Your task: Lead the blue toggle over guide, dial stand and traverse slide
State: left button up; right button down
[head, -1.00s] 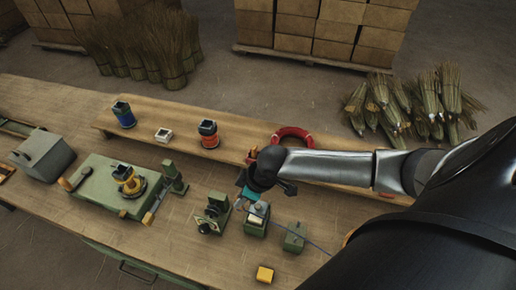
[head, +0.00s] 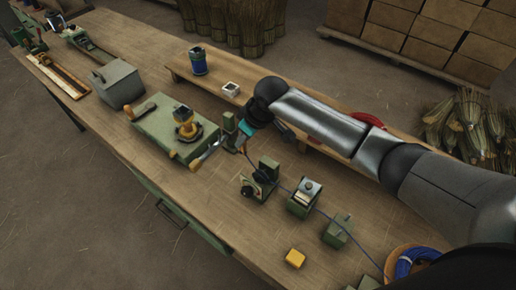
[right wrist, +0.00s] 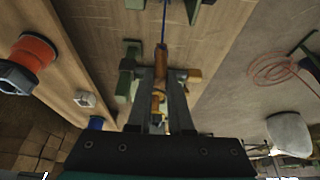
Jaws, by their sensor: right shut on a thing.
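My right gripper (head: 241,139) is shut on the toggle, a small brown wooden peg (right wrist: 162,76) with a blue cord tied to it. It is beside the slim green post (head: 229,131). The blue cord (head: 322,214) runs back past three green stands to a coil in a round wooden bowl (head: 402,262). These are a low block (head: 337,233), a stand with a pale top (head: 303,200) and one with a black round knob (head: 262,178). I cannot tell exactly how the cord sits on each. My left gripper is not in view.
A green box (head: 170,128) carries a yellow spool-like part. A grey box (head: 117,84) stands to its left. A yellow block (head: 295,258) lies near the front edge. A raised shelf behind holds a blue spool (head: 198,61) and a white square piece (head: 231,89).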

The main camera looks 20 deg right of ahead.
jog(key=w+a+b, duration=1)
jog(key=w+b, duration=0.3)
jog(key=b, duration=0.2)
jog(key=shift+a+b, duration=0.15)
jog(key=shift+b, duration=0.15)
